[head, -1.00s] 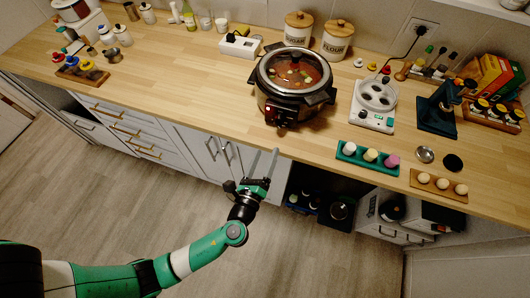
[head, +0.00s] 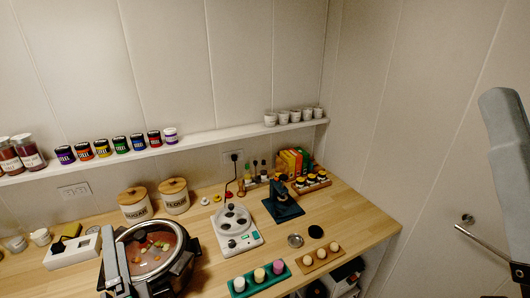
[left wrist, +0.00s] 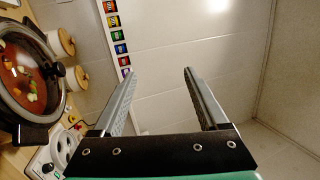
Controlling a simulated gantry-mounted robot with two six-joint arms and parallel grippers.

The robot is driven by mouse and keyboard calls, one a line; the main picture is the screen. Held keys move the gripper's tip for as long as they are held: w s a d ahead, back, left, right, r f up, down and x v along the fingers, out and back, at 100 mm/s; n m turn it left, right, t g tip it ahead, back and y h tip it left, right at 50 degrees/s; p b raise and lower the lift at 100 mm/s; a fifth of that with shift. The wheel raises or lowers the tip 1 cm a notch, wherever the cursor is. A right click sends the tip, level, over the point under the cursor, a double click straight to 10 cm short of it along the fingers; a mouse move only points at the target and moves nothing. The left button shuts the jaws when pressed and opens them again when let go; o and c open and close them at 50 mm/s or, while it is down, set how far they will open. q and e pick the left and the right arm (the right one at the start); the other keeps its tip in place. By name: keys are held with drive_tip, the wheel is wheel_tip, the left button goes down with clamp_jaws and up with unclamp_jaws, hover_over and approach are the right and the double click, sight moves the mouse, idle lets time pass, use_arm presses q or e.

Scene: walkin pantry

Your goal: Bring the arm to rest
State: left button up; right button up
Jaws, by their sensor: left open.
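In the head view my left gripper (head: 110,240) shows at the lower left as grey fingers pointing up, overlapping the near left side of the pot. The left wrist view shows its two fingers (left wrist: 159,72) wide apart with nothing between them. Beyond them are the pale wall and the jar shelf. The rest of the left arm is out of the head view. I cannot make out my right gripper.
A jar shelf (head: 205,139) runs above.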

use_arm(q)
wheel_tip(320, 180, up, 17)
drive_tip(key=s+n+t+p, duration=0.1)
drive_tip(key=s+n+t, duration=0.15)
drive_tip(key=n, duration=0.45)
drive_tip(key=s+d+r+n+t+h, duration=0.1)
drive_tip(key=s+d+r+t+h, duration=0.2)
drive_tip(key=s+d+r+h, duration=0.1)
drive_tip(key=s+d+r+n+t+h, duration=0.2)
drive_tip(key=s+d+r+t+h, duration=0.2)
drive_tip(key=r+h, duration=0.5)
drive_tip(key=d+h, duration=0.1)
drive_tip(key=d, duration=0.1)
drive_tip(key=shift+s+d+r+p, duration=0.3)
drive_tip(key=shift+s, duration=0.1)
